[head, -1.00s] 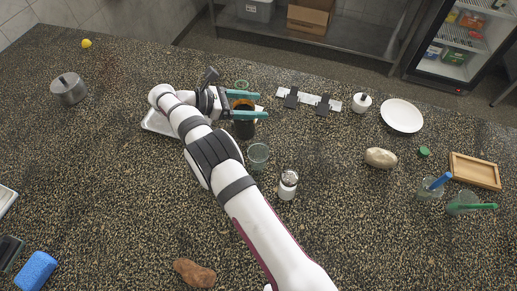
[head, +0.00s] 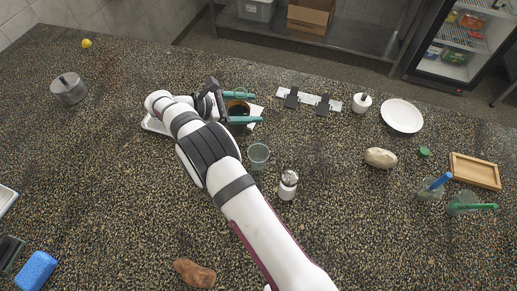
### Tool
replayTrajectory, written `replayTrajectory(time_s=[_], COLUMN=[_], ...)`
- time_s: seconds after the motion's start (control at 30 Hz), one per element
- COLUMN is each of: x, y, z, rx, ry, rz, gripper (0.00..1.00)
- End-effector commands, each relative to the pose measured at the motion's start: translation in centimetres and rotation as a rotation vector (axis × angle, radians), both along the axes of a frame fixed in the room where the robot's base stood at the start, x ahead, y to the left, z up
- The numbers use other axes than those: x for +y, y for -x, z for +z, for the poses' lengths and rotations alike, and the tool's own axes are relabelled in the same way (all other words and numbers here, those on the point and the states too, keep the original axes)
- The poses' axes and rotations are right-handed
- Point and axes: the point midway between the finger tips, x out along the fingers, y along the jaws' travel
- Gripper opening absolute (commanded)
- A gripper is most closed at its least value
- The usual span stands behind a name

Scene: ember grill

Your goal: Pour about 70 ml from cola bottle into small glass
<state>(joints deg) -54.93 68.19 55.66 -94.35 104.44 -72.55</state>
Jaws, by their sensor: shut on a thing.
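My gripper (head: 242,107) has teal fingers shut on a dark brown vessel (head: 238,109), which I take to be the cola bottle. Its brownish rim shows between the fingers, and the near finger hides part of its body. I cannot tell whether its base touches the counter. The small glass (head: 258,156) is clear with a greenish tint. It stands upright on the counter, nearer the camera than my gripper and slightly right of it, apart from the bottle. I see no dark liquid in it.
A shaker (head: 288,185) with a metal top stands close to the right of the small glass. A white tray (head: 152,124) lies partly under my arm. A strip with black clips (head: 308,101) lies behind to the right. A potato-like thing (head: 380,158) lies farther right.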

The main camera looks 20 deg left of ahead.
Motion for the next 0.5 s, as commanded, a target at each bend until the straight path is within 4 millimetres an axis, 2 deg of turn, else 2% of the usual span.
replayTrajectory(time_s=[0.17,0.4,0.5], x=[-0.1,-0.2,-0.4], y=[0.1,0.2,0.3], z=[-0.1,1.0,0.6], rx=[-0.076,-0.175,-0.216], ry=[-0.094,-0.214,-0.264], rz=[0.002,0.001,0.002], gripper=[0.0,0.0,0.0])
